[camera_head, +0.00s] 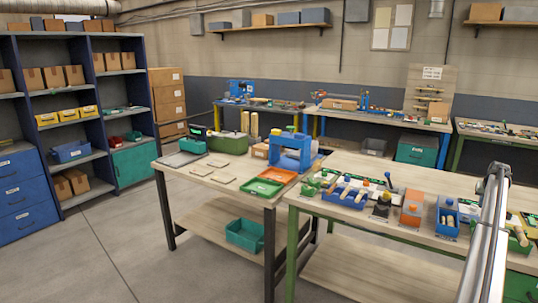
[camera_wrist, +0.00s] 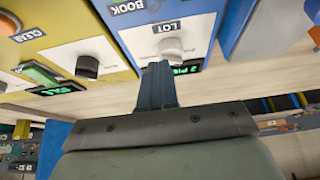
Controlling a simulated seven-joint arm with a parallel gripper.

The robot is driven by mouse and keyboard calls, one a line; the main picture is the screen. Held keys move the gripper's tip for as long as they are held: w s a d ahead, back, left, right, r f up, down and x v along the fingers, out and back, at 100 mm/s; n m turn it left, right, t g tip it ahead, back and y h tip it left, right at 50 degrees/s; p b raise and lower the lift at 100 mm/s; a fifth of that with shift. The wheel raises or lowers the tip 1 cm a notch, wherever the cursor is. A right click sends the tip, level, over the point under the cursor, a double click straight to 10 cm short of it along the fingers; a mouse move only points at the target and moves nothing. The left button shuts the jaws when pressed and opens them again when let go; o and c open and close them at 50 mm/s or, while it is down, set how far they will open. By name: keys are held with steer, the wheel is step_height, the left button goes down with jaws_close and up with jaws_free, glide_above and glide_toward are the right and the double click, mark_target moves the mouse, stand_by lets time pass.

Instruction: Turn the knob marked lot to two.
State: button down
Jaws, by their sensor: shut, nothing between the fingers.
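The knob marked LOT (camera_wrist: 170,47) is white and sits on a white panel (camera_wrist: 145,42) under the label LOT (camera_wrist: 168,27) in the wrist view. A small display with green characters (camera_wrist: 188,68) is just below it; a 2 seems to show, but my fingers hide part of it. My gripper (camera_wrist: 157,66) is shut and empty. Its fingertips are just below the knob in the picture, close to the panel; I cannot tell if they touch. The knob's exact pointing direction is unclear. I cannot make out the knob or my gripper in the head view.
In the wrist view, a dark knob (camera_wrist: 87,66) and a green display (camera_wrist: 57,90) are at the left, with an orange button (camera_wrist: 8,23) beyond. In the head view, the bench (camera_head: 350,165) holds several coloured devices.

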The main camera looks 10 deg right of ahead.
mark_target(474, 208)
steer(key=shift+f, duration=1.55)
steer(key=shift+w+d+r, duration=0.1)
steer(key=shift+w, duration=0.5)
steer(key=shift+w, duration=0.1)
steer(key=shift+w+a, duration=0.25)
steer(key=shift+a, duration=0.2)
steer(key=shift+w+a, duration=0.35)
steer(key=shift+a, duration=0.05)
steer(key=shift+s, duration=0.1)
stand_by(0.5)
steer(key=shift+s+a, duration=0.1)
steer(key=shift+a, duration=0.25)
steer(key=shift+r, duration=2.9)
